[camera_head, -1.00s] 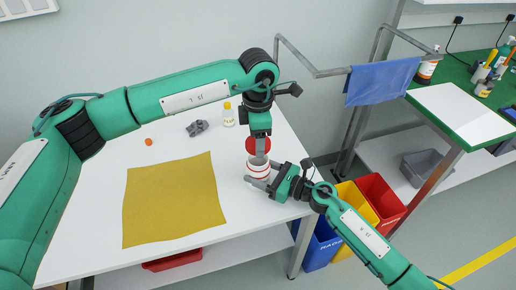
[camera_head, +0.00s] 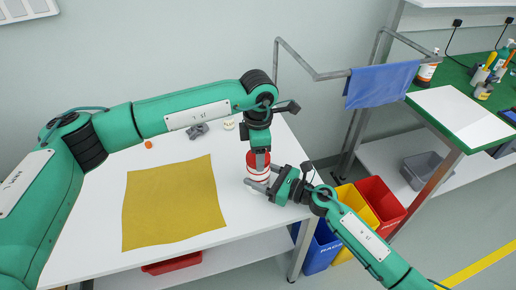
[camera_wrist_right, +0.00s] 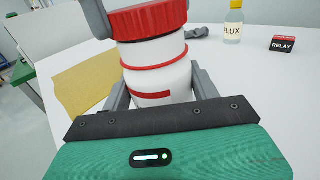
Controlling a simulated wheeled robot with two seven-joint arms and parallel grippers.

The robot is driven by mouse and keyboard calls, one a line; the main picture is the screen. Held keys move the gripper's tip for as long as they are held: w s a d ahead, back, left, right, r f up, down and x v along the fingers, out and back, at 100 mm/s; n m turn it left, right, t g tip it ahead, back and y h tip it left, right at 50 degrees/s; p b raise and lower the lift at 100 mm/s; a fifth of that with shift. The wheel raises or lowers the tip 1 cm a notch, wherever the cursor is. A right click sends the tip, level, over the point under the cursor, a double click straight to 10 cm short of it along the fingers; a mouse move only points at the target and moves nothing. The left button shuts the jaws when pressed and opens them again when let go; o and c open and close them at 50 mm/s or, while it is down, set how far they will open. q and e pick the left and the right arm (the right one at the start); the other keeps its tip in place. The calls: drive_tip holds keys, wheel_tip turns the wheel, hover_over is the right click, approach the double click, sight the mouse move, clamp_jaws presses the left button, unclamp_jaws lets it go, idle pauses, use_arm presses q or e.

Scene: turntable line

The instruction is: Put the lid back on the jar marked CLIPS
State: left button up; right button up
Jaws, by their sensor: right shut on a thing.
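The white jar (camera_head: 257,174) with red bands stands near the table's right edge. It also shows in the right wrist view (camera_wrist_right: 158,80), with a red mark on its side but no readable name. My right gripper (camera_head: 260,185) is shut around the jar's lower body. The red lid (camera_wrist_right: 148,20) is at the jar's top, level or nearly so. I cannot tell whether it is fully seated. My left gripper (camera_head: 260,157) comes down from above and is shut on the lid, with a grey finger at its side in the wrist view.
A yellow cloth (camera_head: 174,202) lies on the white table (camera_head: 100,190). Bins, including a yellow one (camera_head: 357,205), stand below to the right.

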use_arm(q)
drive_tip(key=shift+f, duration=0.75)
idle(0.4)
use_arm(e)
clamp_jaws()
use_arm(q)
drive_tip(key=m, duration=2.1)
drive_tip(key=shift+f, duration=0.1)
drive_tip(key=o, duration=1)
wheel_tip(320, 180, up, 12)
